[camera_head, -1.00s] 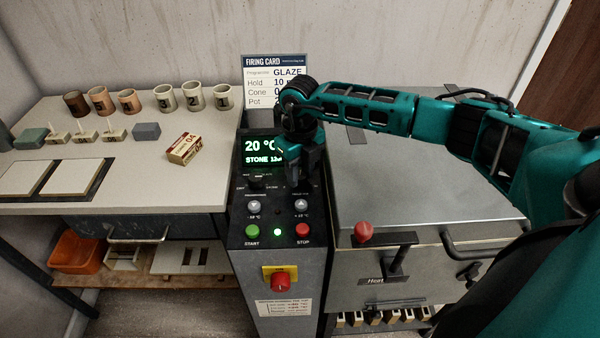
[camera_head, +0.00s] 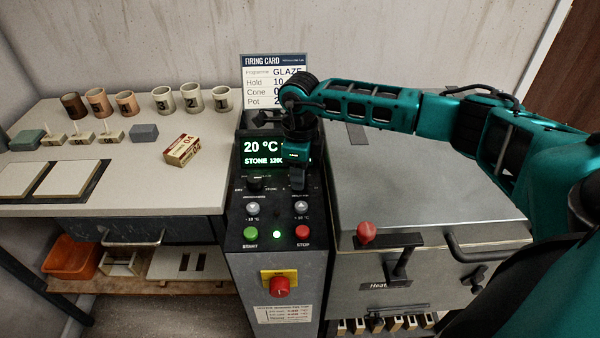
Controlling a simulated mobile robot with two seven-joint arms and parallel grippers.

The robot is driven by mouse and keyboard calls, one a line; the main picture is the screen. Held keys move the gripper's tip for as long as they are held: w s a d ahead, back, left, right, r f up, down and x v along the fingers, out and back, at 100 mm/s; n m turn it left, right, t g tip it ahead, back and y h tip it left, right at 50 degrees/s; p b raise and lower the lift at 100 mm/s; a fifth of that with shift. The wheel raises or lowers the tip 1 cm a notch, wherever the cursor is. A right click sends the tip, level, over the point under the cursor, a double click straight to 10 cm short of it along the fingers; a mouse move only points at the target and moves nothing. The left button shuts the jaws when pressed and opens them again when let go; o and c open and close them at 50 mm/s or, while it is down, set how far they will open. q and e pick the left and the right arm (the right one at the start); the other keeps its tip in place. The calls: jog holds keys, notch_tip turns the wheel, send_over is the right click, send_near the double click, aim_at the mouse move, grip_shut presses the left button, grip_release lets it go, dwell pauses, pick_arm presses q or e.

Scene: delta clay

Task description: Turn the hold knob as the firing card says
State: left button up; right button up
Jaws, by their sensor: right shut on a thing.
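The firing card (camera_head: 273,62) stands behind the control panel. It reads GLAZE, Hold starting with 10, Cone starting with 0 and Pot starting with 2; my right arm covers the rest of these lines. The kiln's control panel (camera_head: 238,215) has a lit display (camera_head: 262,150) reading 20 °C and STONE with a partly hidden number. A dark knob (camera_head: 255,184) shows at the panel's left. My right gripper (camera_head: 298,184) points down at the right side of the panel, shut on the hold knob, which it hides along with its pointer. My left gripper is out of view.
Below are arrow buttons, the green start button (camera_head: 251,233), the red stop button (camera_head: 302,231) and a red switch (camera_head: 280,287). The kiln lid (camera_head: 420,190) is at right, with a red-knobbed handle (camera_head: 366,232). Cups and a cone box (camera_head: 182,150) stand on the left bench.

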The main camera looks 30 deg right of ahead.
jog(key=shift+r, duration=0.1)
dwell(0.3)
jog(key=o, duration=1)
jog(key=shift+o, duration=0.2)
notch_tip(320, 180, up, 13)
jog(key=shift+p, duration=0.3)
